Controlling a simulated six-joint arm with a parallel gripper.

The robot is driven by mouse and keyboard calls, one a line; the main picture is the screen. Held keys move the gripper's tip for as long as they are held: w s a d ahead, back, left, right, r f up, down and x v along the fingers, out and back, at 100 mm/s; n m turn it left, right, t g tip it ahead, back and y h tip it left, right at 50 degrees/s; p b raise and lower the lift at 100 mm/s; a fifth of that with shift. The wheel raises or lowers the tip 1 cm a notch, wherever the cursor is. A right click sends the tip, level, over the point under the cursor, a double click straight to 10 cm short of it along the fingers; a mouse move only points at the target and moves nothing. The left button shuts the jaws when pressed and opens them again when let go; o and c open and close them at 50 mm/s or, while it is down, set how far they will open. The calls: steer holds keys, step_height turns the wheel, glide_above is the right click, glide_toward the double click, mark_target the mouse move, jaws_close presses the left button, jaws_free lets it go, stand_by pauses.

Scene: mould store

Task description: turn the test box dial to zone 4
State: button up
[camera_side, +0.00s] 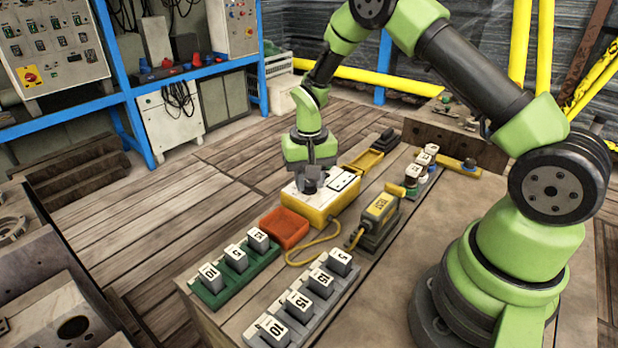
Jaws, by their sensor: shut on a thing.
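The test box (320,210) is a yellow box with a white top, on the far long side of the table, around its middle. My gripper (311,184) points down over the left part of its top. It is shut on the dark dial (310,187), which is mostly hidden by the jaws. The zone marks and the dial's pointer are too small and covered to read, so I cannot tell which zone it is set to. A yellow cable (318,250) runs from near the box to a yellow hand unit marked TEST (381,207) in a dark cradle.
Numbered blocks stand in a green rack (226,283) and a grey rack (318,311) at the front. More small labelled pieces (423,159) stand at the right.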

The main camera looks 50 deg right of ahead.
mark_target(309, 183)
steer(key=m, duration=0.6)
steer(key=shift+m, duration=0.3)
stand_by(0.4)
steer(key=o, duration=0.9)
steer(key=shift+o, duration=0.2)
step_height(309, 183, up, 10)
steer(key=shift+r, duration=0.1)
